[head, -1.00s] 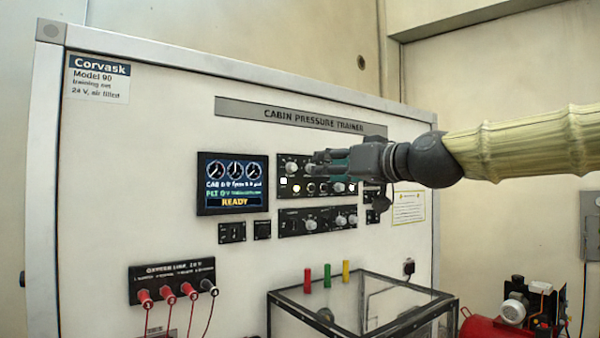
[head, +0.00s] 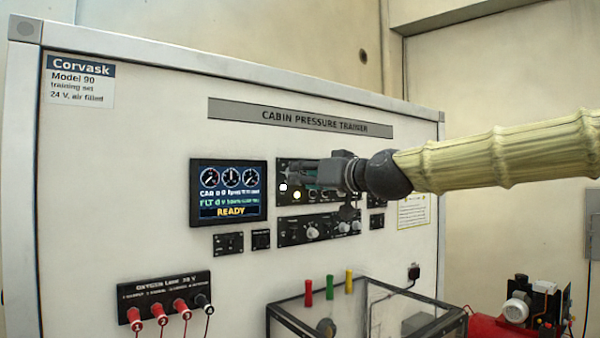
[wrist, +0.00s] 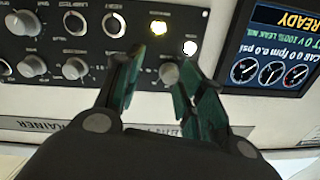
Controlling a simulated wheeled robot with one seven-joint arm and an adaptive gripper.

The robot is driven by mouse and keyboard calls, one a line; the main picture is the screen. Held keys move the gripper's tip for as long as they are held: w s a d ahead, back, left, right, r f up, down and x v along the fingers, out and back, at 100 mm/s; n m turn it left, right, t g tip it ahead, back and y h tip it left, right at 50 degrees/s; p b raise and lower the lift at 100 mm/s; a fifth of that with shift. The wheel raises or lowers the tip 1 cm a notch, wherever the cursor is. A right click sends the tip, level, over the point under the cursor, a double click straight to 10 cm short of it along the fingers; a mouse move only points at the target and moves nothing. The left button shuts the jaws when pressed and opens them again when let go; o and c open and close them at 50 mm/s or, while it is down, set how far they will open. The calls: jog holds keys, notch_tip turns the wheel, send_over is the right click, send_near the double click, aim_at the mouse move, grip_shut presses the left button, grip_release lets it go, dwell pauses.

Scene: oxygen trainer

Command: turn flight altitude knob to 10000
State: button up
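The upper black control panel (head: 283,207) is on the white trainer board, right of the display. In the wrist view, which is upside down, a grey round knob (wrist: 170,73) sits between my fingertips, beside a lit white and a lit yellow light. Its label is too small to read, so I cannot tell whether it is the flight altitude knob. My gripper (wrist: 156,70) is open, its green fingers on either side of the knob; the right finger is very near it, contact unclear. In the head view my gripper (head: 303,175) covers much of the upper panel.
The display (head: 229,193) shows READY and a FLT value that looks like 0. Other knobs (wrist: 75,68) crowd the panel. A lower knob panel (head: 290,236) and a clear-topped case (head: 290,322) with coloured posts lie below. Red plugs (head: 157,314) are at lower left.

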jog(key=shift+s+a+r+p, duration=0.3)
jog(key=shift+s+a+r, duration=0.3)
jog(key=shift+s+r, duration=0.25)
jog(key=w, duration=0.1)
jog(key=w+f, duration=0.1)
jog(key=shift+w+a+f, duration=0.1)
jog(key=shift+w+f, duration=0.15)
jog(key=shift+w, duration=0.05)
jog(key=shift+s+r, duration=0.35)
jog(key=shift+s, duration=0.25)
jog(key=shift+c, duration=0.6)
jog(key=shift+s+r, duration=0.1)
jog(key=shift+s, duration=0.1)
jog(key=c, duration=0.4)
jog(key=shift+w, duration=0.2)
grip_shut()
jog(key=shift+f, duration=0.2)
